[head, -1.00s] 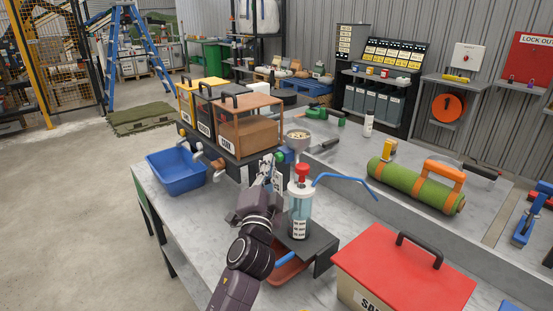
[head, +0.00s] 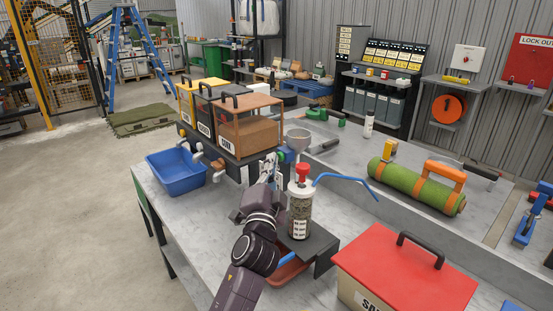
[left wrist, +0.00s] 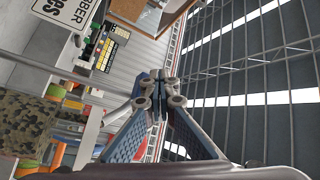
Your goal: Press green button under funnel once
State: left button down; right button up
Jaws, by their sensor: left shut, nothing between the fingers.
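The grey funnel (head: 298,141) stands at the right end of the bin row and looks empty inside. Below the funnel stands a clear bottle (head: 300,208) with a red top, filled with speckled brown grains. My left gripper (head: 272,163) is left of the bottle, close to the green part; contact cannot be judged. In the left wrist view its fingers (left wrist: 157,88) are shut and empty, and no button shows. My right gripper is out of view.
A bin with brown contents (head: 252,130) stands behind my left gripper. A blue tub (head: 176,184) is to the left. A red-lidded box (head: 402,265) stands at the front right. A green turf roll (head: 410,184) lies on the bench at right.

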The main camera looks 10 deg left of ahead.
pick_arm(q)
jog(key=shift+s, duration=0.1)
dwell(0.5)
jog(key=shift+s+a+p, duration=0.45)
jog(key=shift+s+a, duration=0.05)
jog(key=shift+s, duration=0.2)
jog(key=s+a+p, duration=0.1)
jog(key=s, duration=0.1)
jog(key=s+a+p, duration=0.1)
jog(key=s+a, duration=0.1)
jog(key=shift+f, duration=0.1)
dwell(0.4)
